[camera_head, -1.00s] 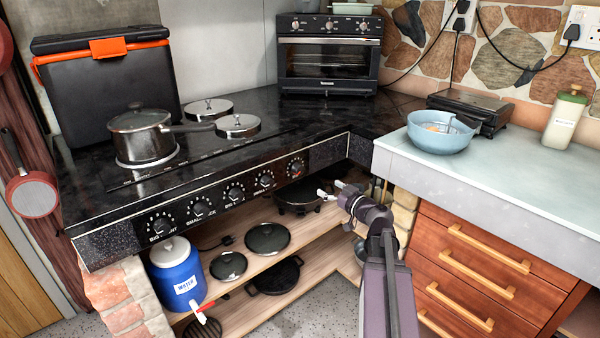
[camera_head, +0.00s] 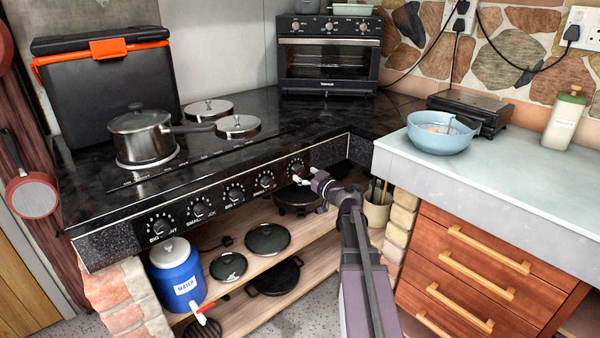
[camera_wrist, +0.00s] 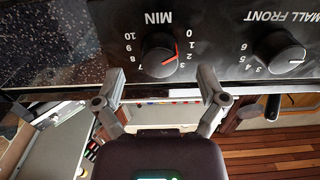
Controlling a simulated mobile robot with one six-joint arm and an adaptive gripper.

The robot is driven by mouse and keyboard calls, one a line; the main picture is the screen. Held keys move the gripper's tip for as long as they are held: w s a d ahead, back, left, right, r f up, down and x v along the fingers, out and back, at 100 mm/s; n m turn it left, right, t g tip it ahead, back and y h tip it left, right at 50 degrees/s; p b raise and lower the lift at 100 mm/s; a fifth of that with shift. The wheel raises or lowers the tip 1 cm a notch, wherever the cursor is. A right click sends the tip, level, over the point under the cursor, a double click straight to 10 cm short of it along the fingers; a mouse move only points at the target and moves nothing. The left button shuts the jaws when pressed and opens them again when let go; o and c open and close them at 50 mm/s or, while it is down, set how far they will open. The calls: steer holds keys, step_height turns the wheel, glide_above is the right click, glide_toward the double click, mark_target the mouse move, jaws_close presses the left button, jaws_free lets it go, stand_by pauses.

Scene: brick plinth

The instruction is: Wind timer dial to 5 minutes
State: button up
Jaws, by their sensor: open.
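The timer dial is a black knob marked MIN; it shows in the wrist view (camera_wrist: 157,62) and at the right end of the stove's control panel in the head view (camera_head: 296,167). In the wrist view it appears upside down, with a 0 to 10 scale around it. A red mark lies on the knob's right side, towards the 0 end; its exact reading is unclear. My gripper (camera_wrist: 160,80) is open and empty. Its fingertips are either side of the knob, slightly below it in the wrist view, with gaps on both sides. The gripper also shows by the panel (camera_head: 307,177).
The SMALL FRONT knob (camera_wrist: 280,55) sits beside the dial. The black stove panel (camera_head: 130,232) carries several more knobs. A shelf below (camera_head: 245,310) holds pans and a blue water jug (camera_head: 177,280). The counter (camera_head: 480,185) and wooden drawers (camera_head: 470,265) stand to the right.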

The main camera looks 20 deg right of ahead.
steer(key=shift+x, duration=1.25)
steer(key=c, duration=1.2)
steer(key=shift+o, duration=0.2)
steer(key=shift+m, duration=0.3)
steer(key=m, duration=1.1)
steer(key=shift+m, duration=0.3)
steer(key=m, duration=0.6)
steer(key=shift+w, duration=0.1)
steer(key=m, duration=0.5)
steer(key=shift+m, duration=0.4)
